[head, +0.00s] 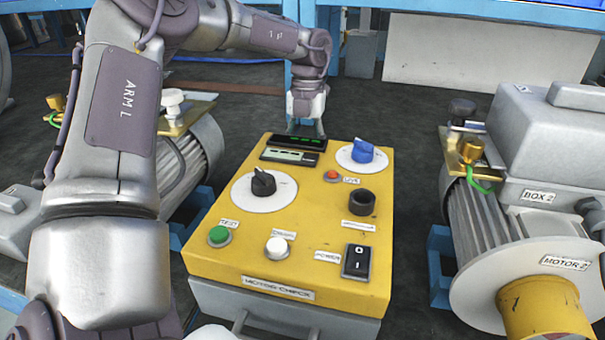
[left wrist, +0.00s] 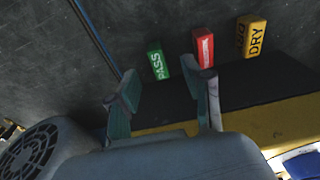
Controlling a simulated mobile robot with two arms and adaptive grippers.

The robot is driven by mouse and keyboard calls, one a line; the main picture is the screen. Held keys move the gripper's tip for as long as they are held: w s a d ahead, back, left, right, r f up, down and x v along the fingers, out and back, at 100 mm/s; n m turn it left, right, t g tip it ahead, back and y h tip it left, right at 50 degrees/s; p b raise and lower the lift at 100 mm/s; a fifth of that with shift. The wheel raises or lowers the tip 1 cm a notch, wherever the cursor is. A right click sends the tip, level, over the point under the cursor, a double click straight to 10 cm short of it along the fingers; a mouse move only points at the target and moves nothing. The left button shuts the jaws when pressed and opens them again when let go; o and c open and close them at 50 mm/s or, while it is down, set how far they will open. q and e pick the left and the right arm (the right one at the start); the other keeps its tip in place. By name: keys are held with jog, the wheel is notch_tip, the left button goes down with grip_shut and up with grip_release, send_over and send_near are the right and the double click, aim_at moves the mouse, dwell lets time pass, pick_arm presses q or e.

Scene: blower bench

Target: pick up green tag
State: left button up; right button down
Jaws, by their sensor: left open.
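The green tag (left wrist: 157,61), marked PASS, stands on the dark surface in the left wrist view. It is beyond my left gripper (left wrist: 155,88), and its place lies roughly between the two fingertips in the picture. The fingers are spread and empty, and the tag is apart from them. In the head view my left gripper (head: 306,125) is behind the yellow motor check box, pointing down, and the tags are hidden there. My right gripper does not show.
A red tag (left wrist: 203,47) and a yellow DRY tag (left wrist: 252,37) stand to the right of the green one. The yellow motor check box (head: 310,215) with knobs and switches is close to my gripper. Motor 2 (head: 480,215) stands at the right.

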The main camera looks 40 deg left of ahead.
pick_arm(q)
jog(key=f, duration=0.2)
jog(key=s+f+b, duration=0.1)
jog(key=f, duration=0.2)
jog(key=shift+d, duration=0.15)
grip_shut()
